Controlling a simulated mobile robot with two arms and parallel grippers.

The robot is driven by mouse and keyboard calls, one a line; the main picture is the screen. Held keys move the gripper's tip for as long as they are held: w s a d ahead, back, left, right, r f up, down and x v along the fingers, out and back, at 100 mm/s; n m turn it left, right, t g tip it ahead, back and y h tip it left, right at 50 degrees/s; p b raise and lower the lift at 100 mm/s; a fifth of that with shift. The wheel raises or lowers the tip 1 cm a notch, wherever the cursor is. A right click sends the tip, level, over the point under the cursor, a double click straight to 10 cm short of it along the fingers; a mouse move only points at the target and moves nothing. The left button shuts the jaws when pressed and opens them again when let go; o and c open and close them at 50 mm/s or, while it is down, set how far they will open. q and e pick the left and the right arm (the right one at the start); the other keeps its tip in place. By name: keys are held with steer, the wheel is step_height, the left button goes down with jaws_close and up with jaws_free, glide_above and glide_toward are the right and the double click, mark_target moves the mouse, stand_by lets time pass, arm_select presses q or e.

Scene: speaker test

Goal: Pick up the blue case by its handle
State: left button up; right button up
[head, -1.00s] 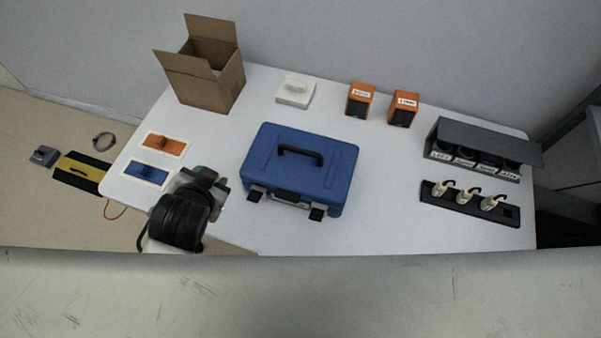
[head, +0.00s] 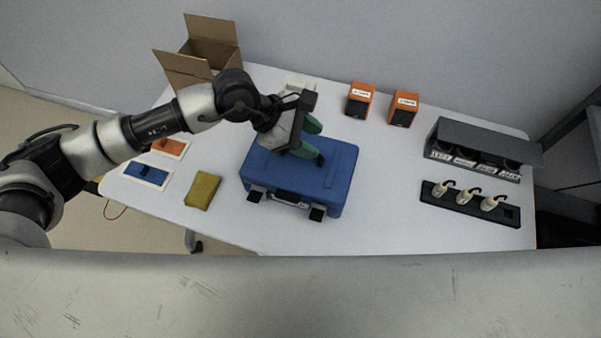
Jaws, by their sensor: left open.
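The blue case (head: 318,183) lies flat on the white table, its two latches facing the near edge. My right gripper is not in view.
A yellow sponge-like block (head: 202,190) lies left of the case. An open cardboard box (head: 190,68) stands behind my left arm. Two orange boxes (head: 359,99) (head: 403,107) stand behind right. A dark rack (head: 472,150) and a black holder (head: 470,204) are at right.

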arm_select(q)
steer(key=w+a+f+m+t+y, duration=0.1)
steer(key=w+a+f+y, duration=0.25)
steer(key=a, duration=0.25)
steer(key=f, duration=0.1)
steer(key=d+f+p, duration=0.1)
steer(key=f, duration=0.1)
steer(key=shift+w+d+f+y, duration=0.15)
steer(key=shift+w+d+y, duration=0.2)
steer(key=shift+d, duration=0.05)
steer(key=p+x, duration=0.2)
steer(key=x, duration=0.3)
steer(key=shift+d+f, duration=0.1)
steer(key=shift+d, duration=0.25)
steer(key=shift+f, duration=0.2)
jaws_close()
steer(key=shift+w+d+r, duration=0.1)
steer(key=shift+w+r, duration=0.05)
steer(key=shift+r, duration=0.05)
